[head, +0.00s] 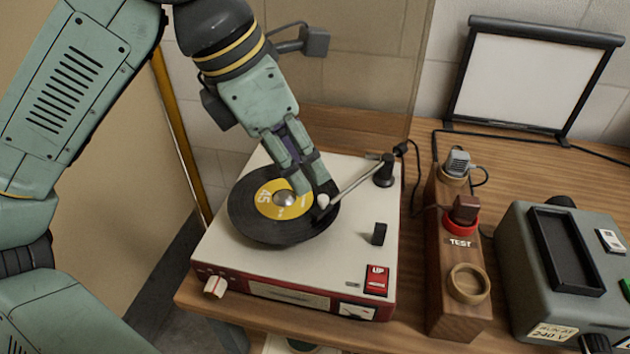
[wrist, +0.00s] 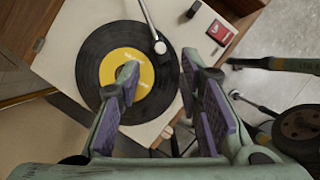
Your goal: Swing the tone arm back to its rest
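The record player (head: 220,245) has a cream top and a red front. A black record with a yellow label (head: 270,205) lies on it. The pale tone arm (head: 352,186) runs from a black pivot (head: 384,172) at the back right to its head over the record's right part. My gripper (head: 312,184) is over the record beside this head. In the wrist view my gripper (wrist: 160,70) is open, with purple pads apart; the tone arm's head (wrist: 160,47) lies just beyond the fingertips, between their lines. Whether a finger touches it I cannot tell.
A small black post (head: 379,234) and a red UP switch (head: 376,280) are on the player's right side. A wooden block marked TEST (head: 460,265) stands close to the right, then a grey device (head: 565,275). A framed white screen (head: 532,78) is behind.

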